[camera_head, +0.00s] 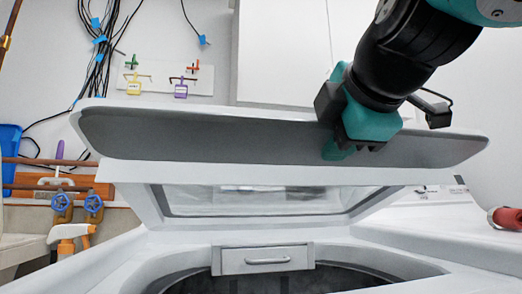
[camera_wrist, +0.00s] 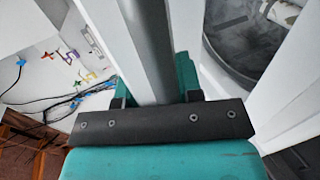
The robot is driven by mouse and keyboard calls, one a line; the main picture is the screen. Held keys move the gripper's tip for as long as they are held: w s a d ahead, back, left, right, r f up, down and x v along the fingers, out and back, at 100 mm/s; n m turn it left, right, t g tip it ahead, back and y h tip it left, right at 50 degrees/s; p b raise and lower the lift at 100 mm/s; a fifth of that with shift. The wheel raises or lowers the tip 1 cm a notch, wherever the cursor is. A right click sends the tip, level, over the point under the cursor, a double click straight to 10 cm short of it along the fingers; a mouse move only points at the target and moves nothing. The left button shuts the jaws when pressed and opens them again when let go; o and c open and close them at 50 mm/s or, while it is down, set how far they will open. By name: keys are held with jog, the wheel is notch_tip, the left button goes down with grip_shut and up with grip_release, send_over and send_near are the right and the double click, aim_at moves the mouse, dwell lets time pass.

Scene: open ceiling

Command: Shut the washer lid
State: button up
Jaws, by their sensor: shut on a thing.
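The washer lid (camera_head: 230,136) is raised and tilted over the white washer (camera_head: 170,245). It has a white rim with a grey panel and a window section below. My gripper (camera_head: 342,143) is shut on the lid's edge, right of its middle. In the wrist view, the lid edge (camera_wrist: 148,50) runs between the teal fingers of my gripper (camera_wrist: 155,85). Under the lid, the round drum opening (camera_head: 290,284) shows, and the drum also shows in the wrist view (camera_wrist: 243,35). Part of the drum is cut off by the head view's lower edge.
A spray bottle (camera_head: 70,238) and blue valve handles (camera_head: 77,204) are at the left. A red cylindrical thing (camera_head: 506,217) lies at the right on a white surface. Black cables (camera_head: 98,50) hang on the back wall. White cabinets (camera_head: 285,50) are behind the lid.

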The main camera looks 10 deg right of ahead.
jog(key=shift+t, duration=0.6)
jog(key=f+b, duration=0.2)
jog(key=b, duration=0.1)
jog(key=s+f+b, duration=0.1)
jog(key=f+b, duration=0.1)
jog(key=b, duration=0.1)
jog(key=shift+s+f, duration=0.1)
jog(key=shift+s, duration=0.1)
